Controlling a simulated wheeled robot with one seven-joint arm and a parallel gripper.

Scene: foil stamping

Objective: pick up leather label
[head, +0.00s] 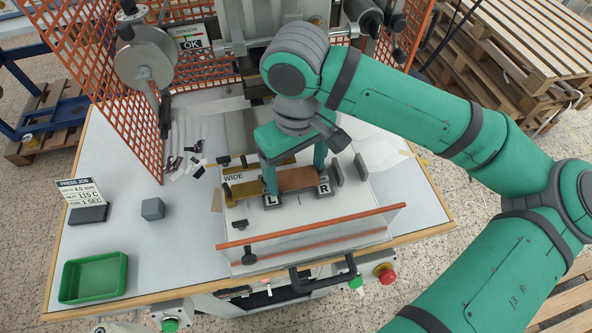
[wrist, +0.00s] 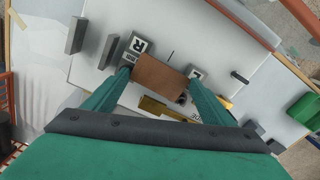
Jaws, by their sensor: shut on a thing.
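The leather label is a flat brown rectangle (head: 297,179) between the blocks marked L (head: 271,200) and R (head: 324,190) on the white plate of the press. My gripper (head: 295,183) reaches down over it with a green finger at each short end. In the wrist view the label (wrist: 160,75) lies between my two fingertips (wrist: 165,80), which are shut on its ends. The blocks L and R stand just beyond the fingertips. I cannot tell whether the label touches the plate or is lifted.
A brass bar marked WIDE (head: 245,189) lies left of the label. Grey upright plates (head: 361,167) stand to the right. A clear guard with an orange rail (head: 310,226) crosses in front. A green tray (head: 94,278) and grey block (head: 153,209) sit left, with clear table between.

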